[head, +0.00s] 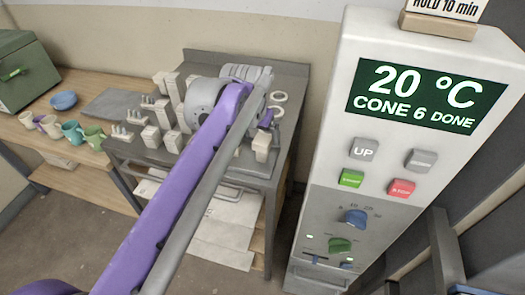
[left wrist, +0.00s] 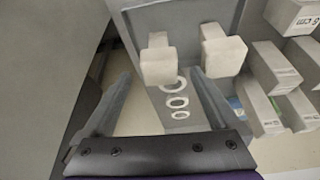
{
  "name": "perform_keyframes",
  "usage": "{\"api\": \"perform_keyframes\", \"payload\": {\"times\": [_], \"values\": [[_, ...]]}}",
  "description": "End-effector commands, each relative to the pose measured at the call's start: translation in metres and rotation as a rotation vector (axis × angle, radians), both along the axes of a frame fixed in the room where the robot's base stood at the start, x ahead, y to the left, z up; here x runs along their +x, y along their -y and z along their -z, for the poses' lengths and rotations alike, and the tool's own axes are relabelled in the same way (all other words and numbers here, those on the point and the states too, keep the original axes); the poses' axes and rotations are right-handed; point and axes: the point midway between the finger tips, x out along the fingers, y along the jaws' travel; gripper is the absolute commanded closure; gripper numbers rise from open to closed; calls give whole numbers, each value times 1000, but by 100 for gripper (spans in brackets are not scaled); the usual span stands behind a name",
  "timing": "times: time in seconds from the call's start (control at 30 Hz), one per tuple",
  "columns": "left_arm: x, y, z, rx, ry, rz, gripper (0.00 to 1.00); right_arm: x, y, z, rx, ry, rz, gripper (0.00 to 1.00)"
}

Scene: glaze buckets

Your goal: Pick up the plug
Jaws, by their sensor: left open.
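Two pale pieces with wide block-like heads on narrower stems, the left one (left wrist: 157,65) and the right one (left wrist: 223,55), stand beyond my fingers in the left wrist view. I cannot tell for sure whether either is the plug. In the head view, pale upright blocks (head: 261,146) stand by my left gripper (head: 268,114), which my arm partly hides. In the left wrist view my left gripper (left wrist: 160,74) is open, with nothing between its fingers. The left piece shows past the gap, the right piece past the right finger. My right gripper is not in view.
Pale rings (left wrist: 177,102) lie on the grey worktable (head: 293,72). White blocks (left wrist: 265,100) stand at right in the wrist view. The kiln control panel (head: 400,150) rises right of the table. Cups (head: 72,132) and a blue bowl (head: 63,100) stand on a wooden bench at left.

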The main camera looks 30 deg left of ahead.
Motion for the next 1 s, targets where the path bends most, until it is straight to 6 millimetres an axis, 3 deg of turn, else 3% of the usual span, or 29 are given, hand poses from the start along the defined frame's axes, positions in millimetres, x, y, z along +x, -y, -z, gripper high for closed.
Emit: {"api": "perform_keyframes", "payload": {"times": [0.53, 0.83, 1.0], "values": [[27, -5, 57, 0, 0, 1, 5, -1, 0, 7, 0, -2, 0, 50], [28, -5, 62, 0, 0, 0, 5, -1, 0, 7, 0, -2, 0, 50], [28, -5, 62, 0, 0, 0, 34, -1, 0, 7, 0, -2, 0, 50]]}}
